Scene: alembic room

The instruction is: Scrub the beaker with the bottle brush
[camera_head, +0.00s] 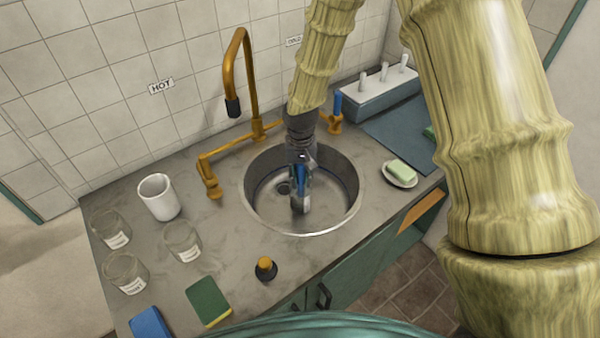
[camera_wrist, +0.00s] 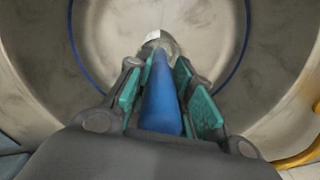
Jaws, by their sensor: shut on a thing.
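My gripper (camera_head: 300,165) points down inside the round metal sink. In the wrist view its teal pads (camera_wrist: 157,88) lie on both sides of a blue tapered handle (camera_wrist: 162,100). The handle appears to be the bottle brush's; its pale far end (camera_wrist: 159,40) is partly hidden and points at the sink floor. Three clear labelled glass vessels stand upright on the counter at the left: one at the back (camera_head: 111,230), one in front (camera_head: 126,273) and one to the right (camera_head: 183,241). A white cup (camera_head: 159,197) stands behind them. I cannot tell which is the beaker.
The sink (camera_head: 352,212) has a brass tap (camera_head: 251,85) arching behind it. A soap dish (camera_head: 400,177) and a rack (camera_head: 376,97) are right.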

